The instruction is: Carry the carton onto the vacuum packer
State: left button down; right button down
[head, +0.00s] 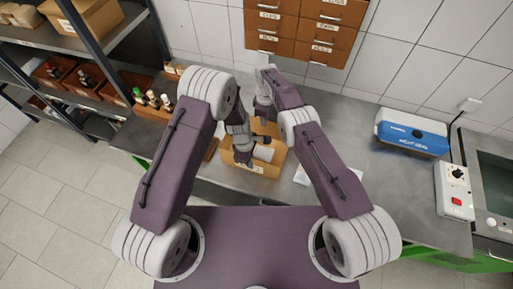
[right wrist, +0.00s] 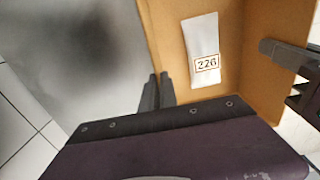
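The carton (head: 228,158) is an open-topped brown box at the counter's front edge, with a white item (head: 263,153) inside. In the right wrist view, the carton (right wrist: 245,30) shows a white label reading 226. My right gripper (right wrist: 158,90) has its fingers close together at the carton's wall, seemingly one on each side of it. My left gripper (head: 243,158) is at the carton's near left part; a grey finger crosses the opposite rim in the right wrist view. Its finger gap is unclear. A blue and white machine (head: 412,132), possibly the vacuum packer, stands at the counter's right.
A white control box (head: 455,190) with a red button and a machine with a dark panel (head: 494,175) stand at far right. White paper (head: 328,174) lies right of the carton. Bottles (head: 152,98) stand left. Brown drawers (head: 305,30) hang above. The counter between carton and blue machine is mostly clear.

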pick_arm(q)
jog(key=shift+w+r, duration=0.15)
jog(key=shift+w, duration=0.05)
pick_arm(e)
jog(key=shift+s, duration=0.1)
